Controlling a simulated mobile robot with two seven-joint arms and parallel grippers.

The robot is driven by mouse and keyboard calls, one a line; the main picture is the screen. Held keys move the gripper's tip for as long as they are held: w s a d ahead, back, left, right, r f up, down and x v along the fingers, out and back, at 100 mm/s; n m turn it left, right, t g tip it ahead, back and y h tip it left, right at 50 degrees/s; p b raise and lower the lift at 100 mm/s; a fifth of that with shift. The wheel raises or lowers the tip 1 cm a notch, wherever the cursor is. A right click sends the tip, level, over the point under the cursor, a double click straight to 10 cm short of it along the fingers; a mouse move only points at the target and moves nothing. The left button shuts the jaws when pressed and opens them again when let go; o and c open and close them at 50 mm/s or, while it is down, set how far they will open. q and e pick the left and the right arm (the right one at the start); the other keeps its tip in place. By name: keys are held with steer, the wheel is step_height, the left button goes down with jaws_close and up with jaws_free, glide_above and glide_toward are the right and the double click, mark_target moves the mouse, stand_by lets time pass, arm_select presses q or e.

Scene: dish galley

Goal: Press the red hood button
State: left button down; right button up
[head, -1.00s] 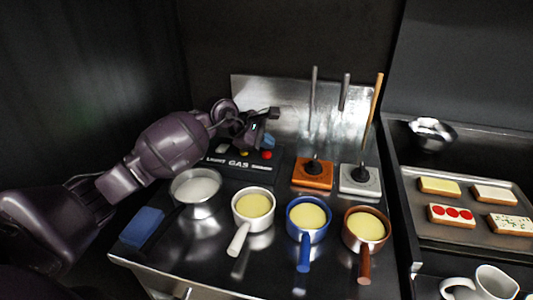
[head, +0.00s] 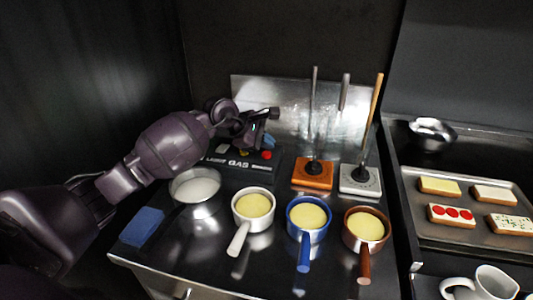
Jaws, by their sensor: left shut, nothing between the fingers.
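The red button (head: 267,155) sits at the right end of a dark panel (head: 238,163) lettered GAS, at the back left of the steel counter. A whitish button (head: 222,149) shows at the panel's left. My left gripper (head: 272,141) is shut and empty. It appears just above and behind the red button in the picture; I cannot tell whether it touches anything. A blue part shows beside its fingertips, and the gripper hides some of the panel's top. My right gripper is out of view.
A metal pan (head: 196,187), a white pot (head: 254,205), a blue pot (head: 308,216) and a brown pot (head: 365,226) stand in front. Tall rods rise from an orange block (head: 313,174) and a white block (head: 360,180) on the right. A blue sponge (head: 142,226) lies at left.

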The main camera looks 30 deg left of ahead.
arm_select(q)
steer(key=shift+f, duration=0.1)
steer(key=shift+f+b, duration=0.3)
